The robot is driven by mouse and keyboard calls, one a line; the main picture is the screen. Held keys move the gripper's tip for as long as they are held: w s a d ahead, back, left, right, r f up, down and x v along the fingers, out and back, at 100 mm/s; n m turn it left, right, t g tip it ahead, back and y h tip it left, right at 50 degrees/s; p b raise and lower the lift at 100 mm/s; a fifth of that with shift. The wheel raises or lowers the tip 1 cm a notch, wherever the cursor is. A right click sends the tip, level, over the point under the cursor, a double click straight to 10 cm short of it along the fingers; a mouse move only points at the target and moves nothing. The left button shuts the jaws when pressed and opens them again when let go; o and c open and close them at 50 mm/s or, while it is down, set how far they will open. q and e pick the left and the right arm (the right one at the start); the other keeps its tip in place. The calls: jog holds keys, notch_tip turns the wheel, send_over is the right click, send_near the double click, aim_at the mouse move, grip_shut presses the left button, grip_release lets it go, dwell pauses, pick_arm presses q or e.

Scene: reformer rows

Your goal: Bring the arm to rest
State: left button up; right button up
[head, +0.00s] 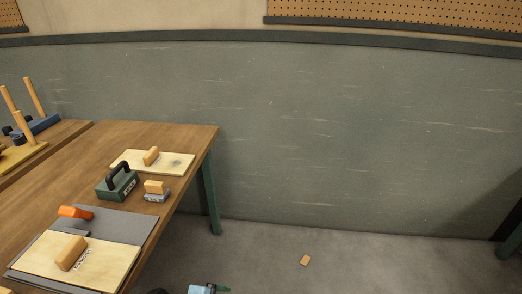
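Neither of my grippers shows clearly in the head view, and no arm reaches over the table. At the bottom edge a small light-blue piece with a dark green tip (202,289) is cut off by the frame. A dark rounded piece shows beside it. I cannot tell whether these are parts of me.
The wooden table (180,136) at left holds boards with wooden handles (146,162), a dark green block with a black handle (117,183), a small wood-topped block (155,190) and an orange-handled tool (75,212). A wooden piece (305,260) lies on otherwise clear floor.

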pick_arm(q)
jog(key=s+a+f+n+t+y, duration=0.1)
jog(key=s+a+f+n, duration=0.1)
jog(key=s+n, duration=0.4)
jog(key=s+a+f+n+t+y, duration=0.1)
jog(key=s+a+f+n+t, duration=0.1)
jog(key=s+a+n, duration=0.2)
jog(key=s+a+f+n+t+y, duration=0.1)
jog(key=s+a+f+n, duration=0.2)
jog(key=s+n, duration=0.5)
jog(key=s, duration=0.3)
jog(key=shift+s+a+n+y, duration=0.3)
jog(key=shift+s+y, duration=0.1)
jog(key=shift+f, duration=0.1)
